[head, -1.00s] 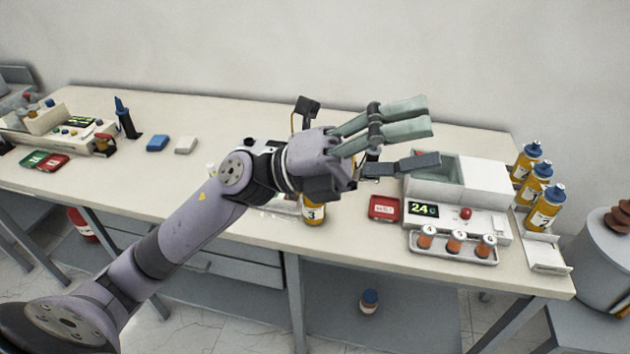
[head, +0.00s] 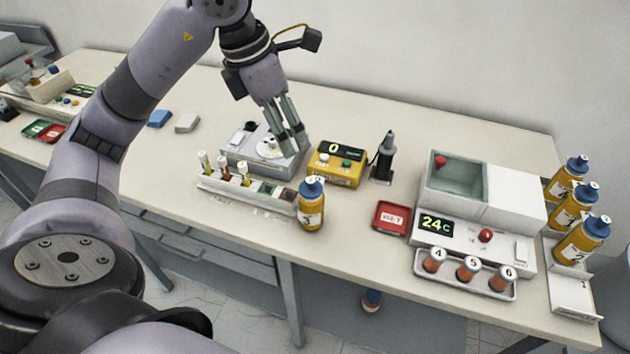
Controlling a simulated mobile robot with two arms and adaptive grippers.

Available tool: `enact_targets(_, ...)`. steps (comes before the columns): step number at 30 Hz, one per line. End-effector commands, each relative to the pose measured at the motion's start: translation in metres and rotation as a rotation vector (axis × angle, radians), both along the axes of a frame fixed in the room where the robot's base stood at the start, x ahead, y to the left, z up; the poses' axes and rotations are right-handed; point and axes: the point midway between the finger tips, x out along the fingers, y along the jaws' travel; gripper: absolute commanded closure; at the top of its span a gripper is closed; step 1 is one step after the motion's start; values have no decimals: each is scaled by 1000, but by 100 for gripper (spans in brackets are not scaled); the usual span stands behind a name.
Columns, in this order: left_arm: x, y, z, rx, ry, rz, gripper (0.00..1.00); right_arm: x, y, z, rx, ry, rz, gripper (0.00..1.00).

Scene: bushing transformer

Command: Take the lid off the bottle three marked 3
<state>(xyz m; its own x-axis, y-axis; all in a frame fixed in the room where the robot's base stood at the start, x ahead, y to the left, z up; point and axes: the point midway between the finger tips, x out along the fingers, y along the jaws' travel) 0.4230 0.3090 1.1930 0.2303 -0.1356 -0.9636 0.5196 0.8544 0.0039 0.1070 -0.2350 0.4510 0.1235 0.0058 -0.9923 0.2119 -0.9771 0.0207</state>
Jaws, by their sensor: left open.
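The bottle marked 3 (head: 311,212) stands upright near the table's front edge. It is amber with a white label, and its blue lid (head: 312,187) is on. My left gripper (head: 289,147) is open, with its fingers pointing down, behind and a little left of the bottle. It is apart from the lid and appears to hold nothing. The fingers cover part of the grey device with a round plate. My right gripper is not in view.
A vial rack (head: 247,192) stands just left of the bottle. A yellow meter (head: 336,165), a black tool (head: 384,157) and a red tray (head: 392,218) are close by. The bath unit (head: 512,190) and other blue-capped bottles (head: 570,207) stand at the right.

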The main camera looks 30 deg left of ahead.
Motion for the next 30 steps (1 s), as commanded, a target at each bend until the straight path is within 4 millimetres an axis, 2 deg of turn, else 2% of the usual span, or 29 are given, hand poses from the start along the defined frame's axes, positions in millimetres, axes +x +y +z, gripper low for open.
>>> enact_targets(1, 2, -2, -12, 0, 9, -1, 38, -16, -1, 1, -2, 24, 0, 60)
enact_targets(3, 4, -4, -26, -1, 9, -3, 38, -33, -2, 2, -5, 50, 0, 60)
enact_targets(7, 11, -8, -52, -2, 8, -3, 38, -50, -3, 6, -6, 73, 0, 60)
enact_targets(10, 15, -12, -71, -3, 7, -3, 38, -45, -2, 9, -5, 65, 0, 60)
enact_targets(12, 18, -13, -80, -4, 6, -3, 38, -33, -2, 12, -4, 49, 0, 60)
enact_targets(15, 21, -14, -90, -3, 4, -3, 38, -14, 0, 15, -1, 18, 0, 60)
enact_targets(18, 22, -15, -94, -4, 2, -3, 38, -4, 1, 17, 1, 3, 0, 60)
enact_targets(25, 25, -22, -119, -5, 7, -4, 38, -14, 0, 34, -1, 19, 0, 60)
enact_targets(30, 30, -24, -140, -4, 4, -4, 38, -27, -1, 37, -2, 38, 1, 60)
